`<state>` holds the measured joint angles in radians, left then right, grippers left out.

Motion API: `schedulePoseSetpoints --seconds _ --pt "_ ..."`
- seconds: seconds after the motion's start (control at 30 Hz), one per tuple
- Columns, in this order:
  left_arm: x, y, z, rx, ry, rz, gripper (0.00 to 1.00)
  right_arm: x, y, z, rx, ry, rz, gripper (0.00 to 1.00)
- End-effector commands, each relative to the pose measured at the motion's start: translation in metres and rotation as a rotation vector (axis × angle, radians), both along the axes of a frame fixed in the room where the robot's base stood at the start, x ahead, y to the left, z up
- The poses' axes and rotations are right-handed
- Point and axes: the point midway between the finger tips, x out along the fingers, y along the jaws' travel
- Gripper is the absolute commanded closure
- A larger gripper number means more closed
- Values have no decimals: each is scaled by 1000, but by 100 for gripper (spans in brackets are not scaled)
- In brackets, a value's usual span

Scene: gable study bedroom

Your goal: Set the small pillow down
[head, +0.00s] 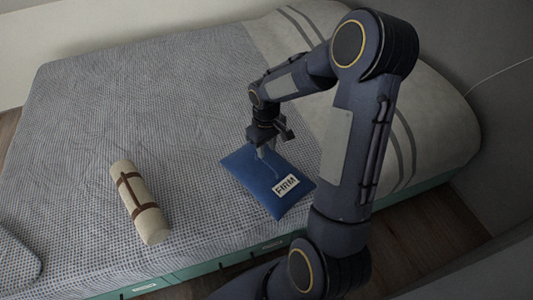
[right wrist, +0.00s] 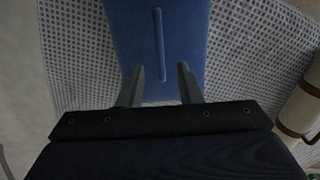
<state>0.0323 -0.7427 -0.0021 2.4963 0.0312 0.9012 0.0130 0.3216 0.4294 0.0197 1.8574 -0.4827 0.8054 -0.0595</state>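The small blue pillow (head: 250,181) with a white "FIRM" label lies on the bed's checked cover, near the front edge. My right gripper (head: 265,153) is right over its far part, pointing down. In the right wrist view, the two fingers (right wrist: 159,76) stand apart with the blue pillow (right wrist: 185,35) beyond them. A raised ridge on the pillow lies in line with the gap, and neither finger is seen pressing on it. Whether the fingertips touch the pillow's top is unclear. My left gripper is not in view.
A cream roll with brown straps (head: 139,202) lies on the bed (head: 150,90) left of the pillow; it also shows at the right edge of the right wrist view (right wrist: 298,112). A patterned cushion (head: 15,262) is at the lower left. The cover behind the pillow is clear.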

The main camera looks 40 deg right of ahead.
Motion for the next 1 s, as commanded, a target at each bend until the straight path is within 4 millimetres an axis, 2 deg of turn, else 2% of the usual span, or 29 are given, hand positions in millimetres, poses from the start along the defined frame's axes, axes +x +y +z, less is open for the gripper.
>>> schedulePoseSetpoints --seconds 0.03,0.1,0.3,1.0 --pt "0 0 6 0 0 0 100 1 0 14 -1 -4 1 68" --pt "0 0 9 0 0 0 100 0 0 25 -1 -3 2 68" --pt "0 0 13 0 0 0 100 0 0 41 0 -1 1 68" --pt "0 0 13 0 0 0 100 0 0 42 1 1 1 68"
